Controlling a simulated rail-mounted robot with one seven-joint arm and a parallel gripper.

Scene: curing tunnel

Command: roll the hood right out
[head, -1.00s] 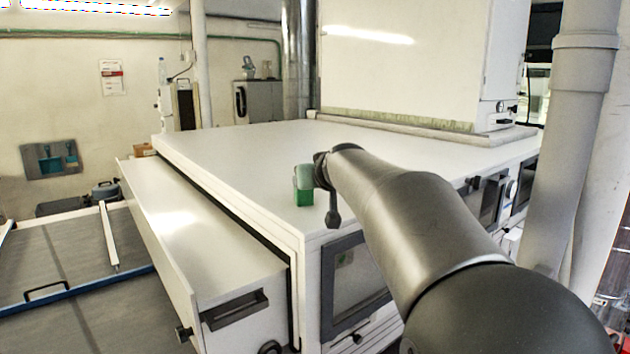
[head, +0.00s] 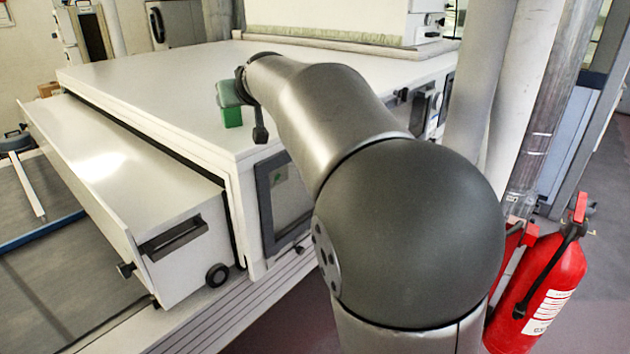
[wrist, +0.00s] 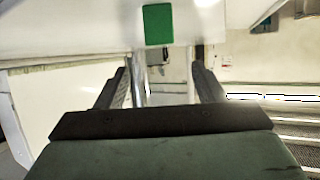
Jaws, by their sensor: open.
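The hood, a white wheeled box (head: 130,190), stands on the left side of the white tunnel housing in the head view, with a thin dark gap along that side. In the head view, my arm reaches over the housing's near corner and mostly hides the gripper, which is apart from the hood's handle.
The housing's flat white top (head: 160,85) bears a small green block (head: 232,116) close to my arm's end. The block also shows in the wrist view (wrist: 158,24). A red fire extinguisher (head: 550,285) stands at the right, beside upright pipes. Rails run on the floor below the hood.

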